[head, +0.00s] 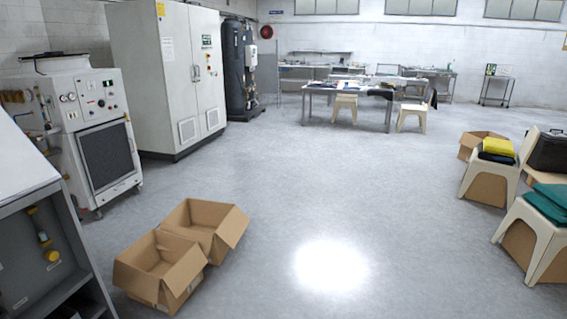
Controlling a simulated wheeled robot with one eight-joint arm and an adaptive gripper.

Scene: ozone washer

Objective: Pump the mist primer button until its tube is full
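I cannot make out a button that is clearly the mist primer. A white wheeled machine (95,125) with gauges, small knobs and a dark grille stands at the left. A grey cabinet (35,215) with a pale sloped top is cut off by the left edge. Its open front shows a short upright fitting with a clear part (43,238) and a yellow round end (52,256). I cannot tell whether any tube there holds liquid. My gripper is not in view.
Two open cardboard boxes (207,218) sit on the floor right of the grey cabinet. A tall white cabinet (165,75) and dark tanks (235,70) stand behind. Stools with folded cloth (547,200) stand at the right, worktables (350,88) at the back. The middle floor is clear.

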